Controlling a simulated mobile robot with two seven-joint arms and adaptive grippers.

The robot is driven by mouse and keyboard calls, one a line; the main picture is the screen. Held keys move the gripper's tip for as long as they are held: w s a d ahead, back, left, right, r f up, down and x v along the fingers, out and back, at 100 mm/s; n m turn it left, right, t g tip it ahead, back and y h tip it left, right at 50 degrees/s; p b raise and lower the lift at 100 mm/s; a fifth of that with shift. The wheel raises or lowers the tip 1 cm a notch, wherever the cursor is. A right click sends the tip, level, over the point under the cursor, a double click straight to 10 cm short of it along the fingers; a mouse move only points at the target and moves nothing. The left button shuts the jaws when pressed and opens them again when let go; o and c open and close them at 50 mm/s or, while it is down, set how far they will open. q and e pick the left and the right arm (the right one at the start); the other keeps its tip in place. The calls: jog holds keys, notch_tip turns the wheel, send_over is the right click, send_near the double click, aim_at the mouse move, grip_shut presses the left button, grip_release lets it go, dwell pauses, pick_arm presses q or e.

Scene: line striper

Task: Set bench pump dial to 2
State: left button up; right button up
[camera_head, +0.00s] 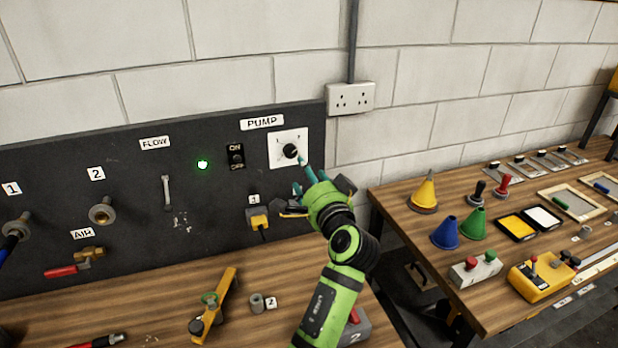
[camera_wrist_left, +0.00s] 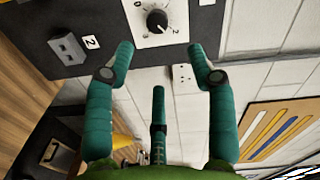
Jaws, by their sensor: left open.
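The pump dial is a black round knob (camera_head: 290,151) on a white plate (camera_head: 276,160) under the PUMP label (camera_head: 262,122) on the dark panel. In the left wrist view the knob (camera_wrist_left: 157,20) is at the top, with a figure 2 on the plate at its lower right. I cannot clearly tell which figure its pointer faces. My left gripper (camera_head: 304,174), with teal fingers, is just below and right of the knob in the head view. In the left wrist view the gripper (camera_wrist_left: 160,55) is open and empty, its fingers apart from the knob. My right gripper is not seen.
An ON/OFF switch (camera_head: 236,157) and a lit green lamp (camera_head: 202,164) are left of the dial. A yellow plug (camera_head: 259,221) is below it. A wall socket (camera_head: 351,97) is to the right. Cones and tools crowd the right bench (camera_head: 395,210).

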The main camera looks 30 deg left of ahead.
pick_arm(q)
jog(key=n+b, duration=0.4)
jog(key=n, duration=0.1)
send_near(291, 154)
jog(key=shift+s+x, duration=0.25)
jog(key=shift+x, duration=1.25)
jog(key=shift+t, duration=0.4)
jog(key=p+x, duration=0.3)
jog(key=x, duration=0.3)
jog(key=shift+w+a, duration=0.2)
jog(key=shift+a, duration=0.05)
